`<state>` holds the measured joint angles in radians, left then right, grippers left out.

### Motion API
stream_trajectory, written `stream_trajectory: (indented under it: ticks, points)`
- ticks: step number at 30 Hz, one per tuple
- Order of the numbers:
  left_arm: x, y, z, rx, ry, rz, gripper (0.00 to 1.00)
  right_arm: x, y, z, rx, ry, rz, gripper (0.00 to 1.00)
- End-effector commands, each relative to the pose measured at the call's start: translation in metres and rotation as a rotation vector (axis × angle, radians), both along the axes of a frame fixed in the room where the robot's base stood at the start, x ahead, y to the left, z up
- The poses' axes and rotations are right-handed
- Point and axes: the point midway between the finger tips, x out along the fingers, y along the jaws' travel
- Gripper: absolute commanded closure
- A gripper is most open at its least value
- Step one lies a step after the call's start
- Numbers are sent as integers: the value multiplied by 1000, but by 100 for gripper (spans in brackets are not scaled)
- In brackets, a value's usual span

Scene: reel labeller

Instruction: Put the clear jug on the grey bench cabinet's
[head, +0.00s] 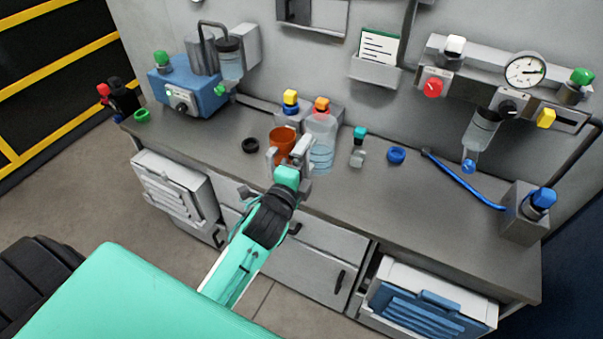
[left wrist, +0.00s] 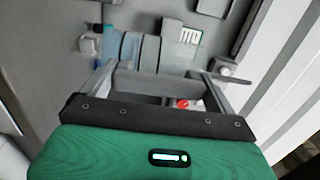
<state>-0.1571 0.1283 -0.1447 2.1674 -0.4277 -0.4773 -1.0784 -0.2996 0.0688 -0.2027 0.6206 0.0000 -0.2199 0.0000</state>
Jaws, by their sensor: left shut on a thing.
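The clear jug (head: 322,148) is a see-through container with bluish contents low inside, upright over the bench at the middle of the head view. My left gripper (head: 290,152) is at its left side and seems shut on it; the contact is partly hidden. In the left wrist view, a clear bluish body (left wrist: 132,46) shows ahead of the fingers (left wrist: 157,82). The grey bench cabinet (head: 312,268) has doors and drawers with dark handles under a grey top. My right gripper is out of view.
An orange cup (head: 283,140) is close behind my left gripper. A teal-capped bottle (head: 358,150) and a blue ring (head: 397,155) stand to the right. A blue machine (head: 186,98) is at the left, a blue hose (head: 465,183) at the right. The front right top is clear.

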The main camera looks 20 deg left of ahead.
Motion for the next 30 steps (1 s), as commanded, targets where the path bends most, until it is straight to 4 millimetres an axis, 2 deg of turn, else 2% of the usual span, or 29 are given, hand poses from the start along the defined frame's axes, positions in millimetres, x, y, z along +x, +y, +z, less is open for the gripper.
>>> stream_trajectory:
  ticks: [1, 6, 12, 16, 20, 30]
  points:
    - [16, 4, 10, 3, -10, 5, 40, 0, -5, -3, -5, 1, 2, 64]
    - [57, 21, 37, 5, -7, 35, 40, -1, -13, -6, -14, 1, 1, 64]
    - [84, 34, 59, 5, -3, 59, 40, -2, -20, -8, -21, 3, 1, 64]
    - [89, 37, 60, 3, 2, 66, 40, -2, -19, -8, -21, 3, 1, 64]
    - [90, 36, 37, 1, 8, 67, 40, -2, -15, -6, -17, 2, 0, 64]
    - [89, 36, -54, -1, 7, 68, 40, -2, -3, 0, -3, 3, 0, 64]
